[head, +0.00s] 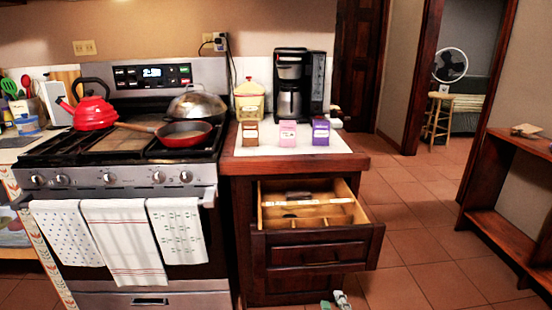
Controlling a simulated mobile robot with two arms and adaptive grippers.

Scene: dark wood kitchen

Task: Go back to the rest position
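The tips of my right gripper (334,302) show at the bottom edge, in front of the open drawer's cabinet and low down. Its two small grey-green fingertips stand apart with a gap between them, and I see nothing held there. The rest of this gripper is cut off by the frame. My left gripper is not in view.
An open wooden drawer (318,243) juts out below the counter (342,161), which bears a coffee maker (291,83) and several small boxes. The stove (117,178) stands left, with a red pan (185,134). Tiled floor (415,240) is clear right, before a shelf (507,236).

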